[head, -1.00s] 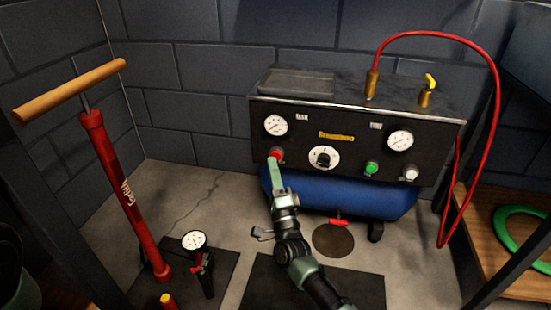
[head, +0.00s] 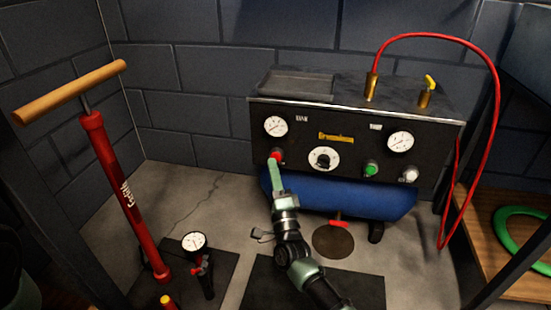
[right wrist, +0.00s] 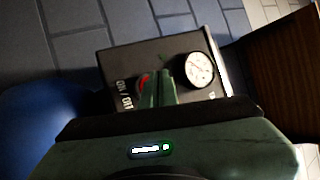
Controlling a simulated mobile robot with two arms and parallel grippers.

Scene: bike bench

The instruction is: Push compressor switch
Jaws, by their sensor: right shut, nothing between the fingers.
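The compressor (head: 300,118) stands against the back wall, a black control box on a blue tank (head: 345,195). Its front carries a red button (head: 275,155) at the left, a dial in the middle, a green button (head: 370,169) and a white knob (head: 410,174) at the right. My right gripper (head: 273,165) is shut and empty, its tips at the red button. In the right wrist view the closed fingers (right wrist: 157,90) cover part of the red button (right wrist: 143,82), beside ON/OFF lettering (right wrist: 124,95). I cannot tell whether they touch it. My left gripper is not in view.
A red floor pump (head: 122,190) with a wooden handle stands at the left. A small gauge (head: 194,241) is on a mat near it. A red hose (head: 497,110) arches over the compressor's right side, near a wooden shelf (head: 480,215).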

